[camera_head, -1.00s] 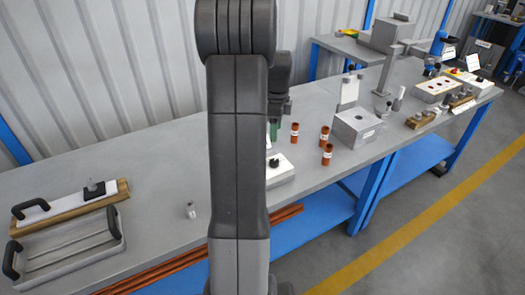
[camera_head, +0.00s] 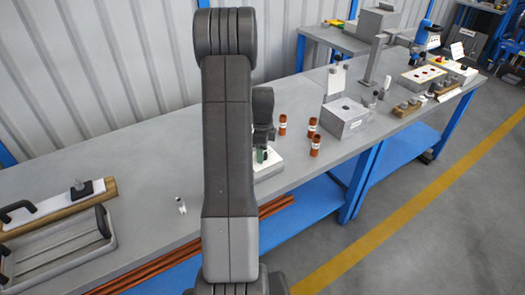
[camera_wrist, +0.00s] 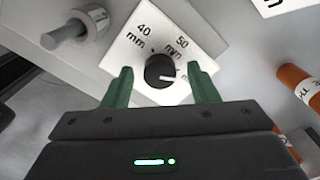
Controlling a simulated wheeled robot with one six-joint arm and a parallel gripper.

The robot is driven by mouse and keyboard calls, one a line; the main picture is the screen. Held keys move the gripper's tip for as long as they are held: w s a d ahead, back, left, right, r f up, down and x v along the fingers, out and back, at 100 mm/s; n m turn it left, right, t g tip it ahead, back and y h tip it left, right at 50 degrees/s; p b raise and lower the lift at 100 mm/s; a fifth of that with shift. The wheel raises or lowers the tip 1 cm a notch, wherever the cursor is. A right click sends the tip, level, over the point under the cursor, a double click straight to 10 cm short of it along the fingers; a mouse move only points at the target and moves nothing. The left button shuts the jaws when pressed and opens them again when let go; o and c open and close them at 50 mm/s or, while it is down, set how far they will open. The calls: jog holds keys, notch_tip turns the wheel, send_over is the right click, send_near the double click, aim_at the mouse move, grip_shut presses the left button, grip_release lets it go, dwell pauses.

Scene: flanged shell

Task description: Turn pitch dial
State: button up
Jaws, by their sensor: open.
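The pitch dial (camera_wrist: 160,71) is a round black knob with a white pointer line. It sits on a white plate (camera_wrist: 128,49) marked 40 mm and 50 mm. The pointer is toward the right, near a mark that my right finger partly hides. My gripper (camera_wrist: 160,84) is open, with its two green fingers on either side of the knob in the wrist view; I cannot tell whether they touch it. In the head view my arm hides most of the plate (camera_head: 268,163), and the green fingers show just above it.
Several orange-brown cylinders (camera_head: 316,145) stand right of the plate on the grey bench (camera_head: 140,150). A grey box (camera_head: 346,117) with a hole is beyond them. A small metal fitting (camera_head: 181,205) stands left of my arm. A handled tray (camera_head: 60,246) lies at far left.

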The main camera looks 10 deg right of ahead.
jog(key=shift+f, duration=0.15)
jog(key=c, duration=1)
jog(key=shift+o, duration=0.2)
